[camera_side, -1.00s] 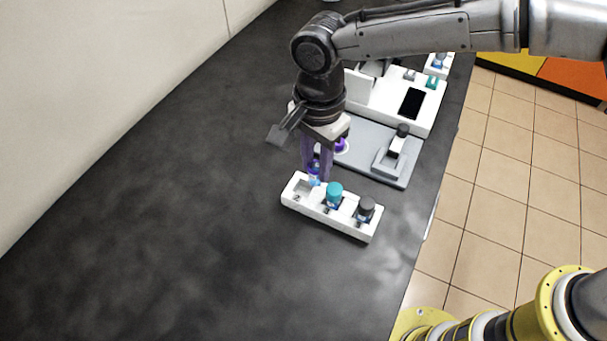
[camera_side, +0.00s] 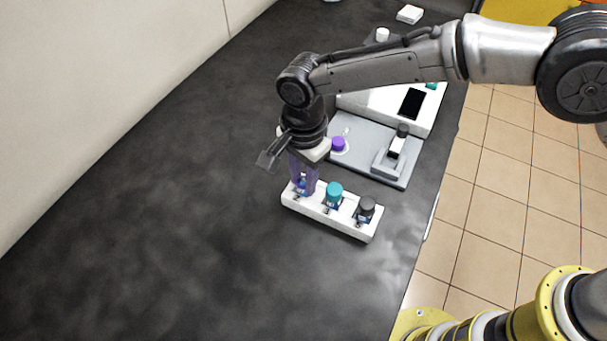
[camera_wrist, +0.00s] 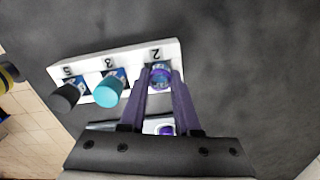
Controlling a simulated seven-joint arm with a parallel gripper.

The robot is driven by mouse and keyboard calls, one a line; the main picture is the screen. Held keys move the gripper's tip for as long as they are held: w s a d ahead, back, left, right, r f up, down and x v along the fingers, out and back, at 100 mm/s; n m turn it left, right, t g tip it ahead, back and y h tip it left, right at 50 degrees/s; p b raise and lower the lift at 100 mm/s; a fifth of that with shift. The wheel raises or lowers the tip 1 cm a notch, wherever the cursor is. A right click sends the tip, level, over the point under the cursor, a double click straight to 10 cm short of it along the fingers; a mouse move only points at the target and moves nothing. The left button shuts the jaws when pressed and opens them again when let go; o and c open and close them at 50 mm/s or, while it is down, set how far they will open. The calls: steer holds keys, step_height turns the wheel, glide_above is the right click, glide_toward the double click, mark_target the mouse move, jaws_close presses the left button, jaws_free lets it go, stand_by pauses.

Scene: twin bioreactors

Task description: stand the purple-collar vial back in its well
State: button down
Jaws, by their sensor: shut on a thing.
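The purple-collar vial (camera_wrist: 160,75) is between the fingertips of my gripper (camera_wrist: 161,88), which is shut on it. In the side view my gripper (camera_side: 303,186) is over the left end of the white rack (camera_side: 326,224), at the well marked 2 in the wrist view. The vial looks upright and in or just above that well; the fingers hide most of it, so I cannot tell how deep it sits. A teal-capped vial (camera_side: 334,190) stands in the middle well and a dark-capped vial (camera_side: 366,206) in the right one.
Behind the rack is a grey plate (camera_side: 365,165) with a purple cap (camera_side: 338,144) and a small stand (camera_side: 394,156). A white device (camera_side: 388,109) with a dark screen stands farther back. The dark bench (camera_side: 180,220) left of the rack is clear.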

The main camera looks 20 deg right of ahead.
mark_target(304, 178)
steer(key=shift+f, duration=0.65)
steer(key=c, duration=0.6)
jaws_free()
steer(key=shift+s+d+f, duration=0.1)
steer(key=shift+s+f, duration=0.05)
steer(key=shift+s, duration=0.05)
steer(key=r, duration=1.4)
steer(key=shift+w, duration=0.2)
